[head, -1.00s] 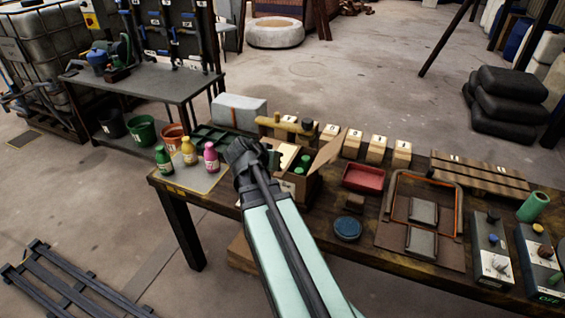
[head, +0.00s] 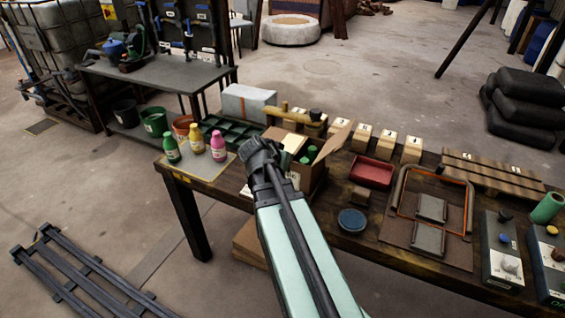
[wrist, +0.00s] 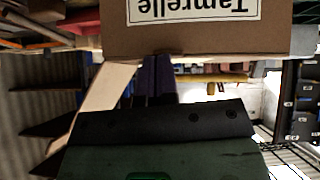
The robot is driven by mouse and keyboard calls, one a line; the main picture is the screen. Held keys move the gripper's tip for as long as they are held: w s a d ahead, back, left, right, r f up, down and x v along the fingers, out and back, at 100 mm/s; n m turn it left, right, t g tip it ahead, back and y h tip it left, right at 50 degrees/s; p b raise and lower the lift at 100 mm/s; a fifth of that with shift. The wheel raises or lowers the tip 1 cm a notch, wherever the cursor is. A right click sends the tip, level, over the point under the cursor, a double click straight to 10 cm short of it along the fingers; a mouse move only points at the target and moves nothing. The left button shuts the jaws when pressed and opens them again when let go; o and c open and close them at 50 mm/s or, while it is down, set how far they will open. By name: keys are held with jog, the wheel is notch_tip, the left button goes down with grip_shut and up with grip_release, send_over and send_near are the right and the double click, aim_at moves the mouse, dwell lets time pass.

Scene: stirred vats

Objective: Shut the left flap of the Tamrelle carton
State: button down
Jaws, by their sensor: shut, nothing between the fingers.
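The Tamrelle carton (head: 311,181) stands open on the bench, with green-capped bottles (head: 311,153) inside. My closed fingers (wrist: 155,78) overlap the carton's edge; contact is unclear.
Three bottles (head: 194,143) stand on a mat at left, near a green tray (head: 226,131). A yellow-handled object (head: 287,115) lies behind the carton. A red tray (head: 372,172) and a blue round lid (head: 352,220) sit to the right. Number-marked wooden blocks (head: 386,142) stand behind.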

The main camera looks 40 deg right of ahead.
jog(key=shift+r+p, duration=0.85)
jog(key=shift+p, duration=0.05)
jog(key=d+r+p+v, duration=0.2)
jog(key=p+v, duration=0.9)
jog(key=v, duration=0.1)
jog(key=shift+r, duration=0.25)
jog(key=shift+s+a, duration=0.15)
jog(key=shift+s, duration=0.05)
jog(key=s+a+f+n+g+y, duration=0.1)
jog(key=a+n+y, duration=0.3)
jog(key=a, duration=0.7)
jog(key=s+a+f+n+g+y, duration=0.1)
jog(key=a+f+n+y, duration=0.3)
jog(key=a+n, duration=0.4)
jog(key=a, duration=0.3)
jog(key=shift+s+n+g+y, duration=0.3)
jog(key=shift+g, duration=0.1)
